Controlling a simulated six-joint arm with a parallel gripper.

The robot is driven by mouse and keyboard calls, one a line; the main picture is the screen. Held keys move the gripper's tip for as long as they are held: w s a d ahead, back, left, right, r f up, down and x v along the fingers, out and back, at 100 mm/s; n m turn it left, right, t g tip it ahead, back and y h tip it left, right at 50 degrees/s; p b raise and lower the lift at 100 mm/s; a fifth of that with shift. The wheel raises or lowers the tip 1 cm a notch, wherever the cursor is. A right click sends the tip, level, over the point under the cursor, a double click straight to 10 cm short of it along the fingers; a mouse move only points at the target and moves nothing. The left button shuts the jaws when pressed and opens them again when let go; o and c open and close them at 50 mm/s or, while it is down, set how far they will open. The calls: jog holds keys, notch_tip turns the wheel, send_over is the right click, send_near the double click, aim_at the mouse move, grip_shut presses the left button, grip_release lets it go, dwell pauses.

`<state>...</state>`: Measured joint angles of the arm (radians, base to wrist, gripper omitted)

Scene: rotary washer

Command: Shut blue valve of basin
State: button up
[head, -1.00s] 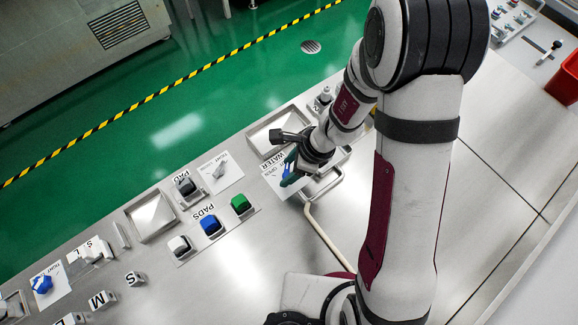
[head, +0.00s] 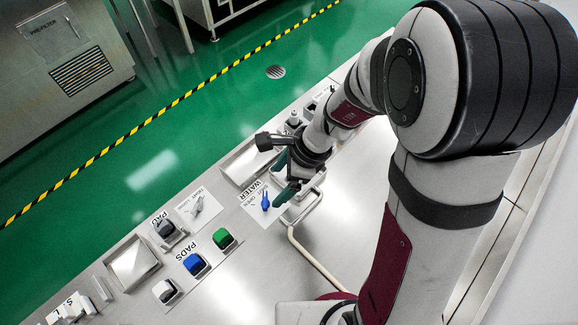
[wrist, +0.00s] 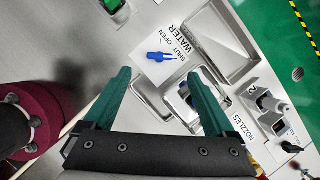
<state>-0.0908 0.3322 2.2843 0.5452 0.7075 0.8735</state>
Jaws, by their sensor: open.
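The blue valve (head: 265,202) is a small blue lever on a white plate marked WATER, with OPEN and SHUT lettering. It also shows in the wrist view (wrist: 158,57), lying across the plate with its thin end toward the lettering; I cannot tell which setting it is at. My gripper (head: 284,176) has green fingers and is open and empty, just right of the valve in the head view. In the wrist view, the valve is ahead of the spread fingertips (wrist: 160,73), between their lines and apart from both. The basin (wrist: 168,101) is metal, partly hidden by the fingers.
A pale hose (head: 312,258) runs along the steel counter by the basin. White, blue (head: 195,264) and green pads (head: 223,239) sit left of the valve. A rectangular tray (wrist: 222,43) and the nozzles (wrist: 268,103) are close on the right in the wrist view.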

jog(key=v, duration=0.7)
jog(key=shift+d, duration=0.1)
jog(key=s+d+r+n+h, duration=0.1)
jog(key=s+d+r+n, duration=0.1)
jog(key=s+n, duration=0.4)
jog(key=s+d+r+n+h, duration=0.1)
jog(key=s+d+r+n, duration=0.2)
jog(key=s+n, duration=0.3)
jog(key=s, duration=0.4)
jog(key=shift+s+r+n+h, duration=0.2)
jog(key=shift+s+n+h, duration=0.05)
jog(key=shift+n+h, duration=0.05)
